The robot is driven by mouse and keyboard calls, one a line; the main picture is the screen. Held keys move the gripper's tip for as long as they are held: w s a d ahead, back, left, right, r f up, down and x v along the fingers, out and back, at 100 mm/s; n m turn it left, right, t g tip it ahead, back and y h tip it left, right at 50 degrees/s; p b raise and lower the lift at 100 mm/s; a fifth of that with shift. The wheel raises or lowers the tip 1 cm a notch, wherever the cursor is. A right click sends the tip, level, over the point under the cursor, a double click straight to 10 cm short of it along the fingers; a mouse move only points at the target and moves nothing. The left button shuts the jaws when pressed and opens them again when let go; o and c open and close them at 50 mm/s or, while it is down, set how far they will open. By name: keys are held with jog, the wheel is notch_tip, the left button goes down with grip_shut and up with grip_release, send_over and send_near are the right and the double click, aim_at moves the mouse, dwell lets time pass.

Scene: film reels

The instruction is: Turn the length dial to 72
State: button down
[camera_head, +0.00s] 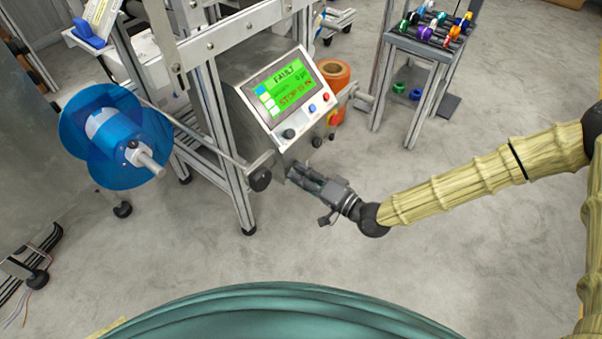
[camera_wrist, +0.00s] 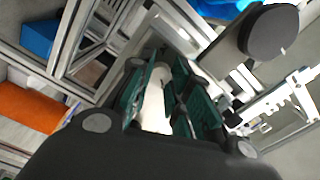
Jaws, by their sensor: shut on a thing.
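The control console (camera_head: 232,88) has a tilted panel with a green screen (camera_head: 286,86) reading FAULT and STOP IS IN. A black knob (camera_head: 289,133), a blue button (camera_head: 312,108) and a red button (camera_head: 326,97) sit below the screen. Another black knob (camera_head: 317,142) is on the lower front. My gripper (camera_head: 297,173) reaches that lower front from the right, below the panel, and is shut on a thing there. In the wrist view, its green-padded fingers (camera_wrist: 158,98) flank a pale patch. I cannot make out the held thing, a dial's number or the number 72.
A blue reel (camera_head: 118,135) stands left of the console. A black round end (camera_head: 260,179) sits on a bar close to my gripper's left; a large black disc shows in the wrist view (camera_wrist: 271,32). An orange roll (camera_head: 334,73) is behind the panel. Floor in front is clear.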

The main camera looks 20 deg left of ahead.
jog(key=shift+m, duration=0.6)
jog(key=c, duration=1.3)
grip_release()
jog(key=shift+d, duration=0.1)
jog(key=v, duration=1.2)
